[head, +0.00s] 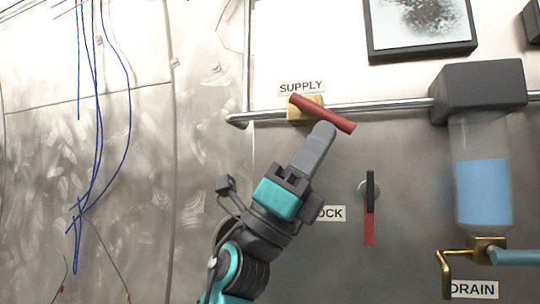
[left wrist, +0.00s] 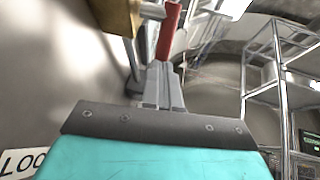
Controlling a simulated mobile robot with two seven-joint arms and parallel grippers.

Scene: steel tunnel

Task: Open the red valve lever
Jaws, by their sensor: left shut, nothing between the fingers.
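The red valve lever (head: 322,113) sits on a brass valve body (head: 303,108) on the steel supply pipe, under the SUPPLY label (head: 301,87). The lever slants down to the right across the pipe. My left gripper (head: 322,131) is shut and empty, its fingertips just below the lever's middle. In the left wrist view the red lever (left wrist: 168,32) stands right at the tips of the shut fingers (left wrist: 161,72), with the brass body (left wrist: 118,15) at upper left. I cannot tell whether the fingertips touch the lever. My right gripper is not in view.
A black and red lock handle (head: 370,210) is on the wall right of my left gripper. A blue-filled cylinder (head: 482,190) with a brass drain valve (head: 487,246) stands further right. Blue wires (head: 97,120) hang at left. A metal rack (left wrist: 280,80) shows in the left wrist view.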

